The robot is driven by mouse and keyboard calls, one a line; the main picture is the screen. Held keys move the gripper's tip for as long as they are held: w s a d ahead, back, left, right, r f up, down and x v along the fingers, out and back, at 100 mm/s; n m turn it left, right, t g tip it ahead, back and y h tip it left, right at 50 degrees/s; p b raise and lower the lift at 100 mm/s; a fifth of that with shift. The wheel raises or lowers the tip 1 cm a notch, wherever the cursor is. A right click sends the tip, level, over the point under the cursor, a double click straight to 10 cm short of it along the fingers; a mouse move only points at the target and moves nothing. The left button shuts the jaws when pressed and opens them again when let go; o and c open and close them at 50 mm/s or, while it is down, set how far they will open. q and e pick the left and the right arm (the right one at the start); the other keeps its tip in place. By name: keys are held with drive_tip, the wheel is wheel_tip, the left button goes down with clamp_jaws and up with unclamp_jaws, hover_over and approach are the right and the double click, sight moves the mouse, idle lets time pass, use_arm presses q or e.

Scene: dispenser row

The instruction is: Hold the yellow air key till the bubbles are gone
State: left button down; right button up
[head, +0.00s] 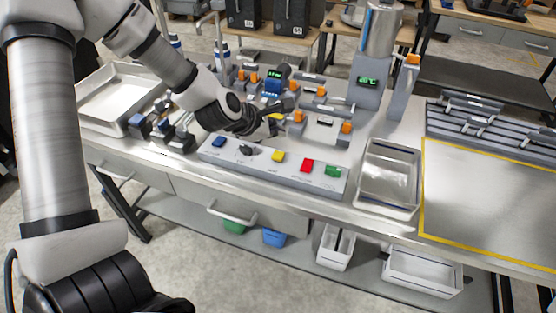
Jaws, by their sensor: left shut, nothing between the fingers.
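The yellow key (278,156) sits on the grey control panel (238,163) at the front of the bench. Its top is uncovered, and I cannot tell whether it is pressed in. My left gripper (286,106) is shut and empty, behind and above the panel. It appears apart from the yellow key. The gripper and wrist hide part of the dispenser row behind them. I cannot make out any bubbles. My right gripper is not in view.
A blue key (218,142), a dark knob (247,150), a red key (307,165) and a green key (333,171) share the panel. Orange-topped dispenser parts (298,117) stand behind. Metal trays (388,207) flank the row. A yellow-outlined area (490,205) is clear.

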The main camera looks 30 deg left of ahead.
sight(282, 152)
use_arm(q)
wheel_tip(282, 152, down, 5)
drive_tip(key=b, duration=0.3)
drive_tip(key=shift+w+b, duration=0.15)
drive_tip(key=shift+b, duration=0.2)
drive_tip(key=shift+r, duration=0.1)
drive_tip(key=shift+r, duration=0.1)
idle(0.6)
drive_tip(key=shift+f+b, duration=0.45)
drive_tip(key=shift+f+b, duration=0.55)
drive_tip(key=shift+b, duration=0.05)
idle(5.2)
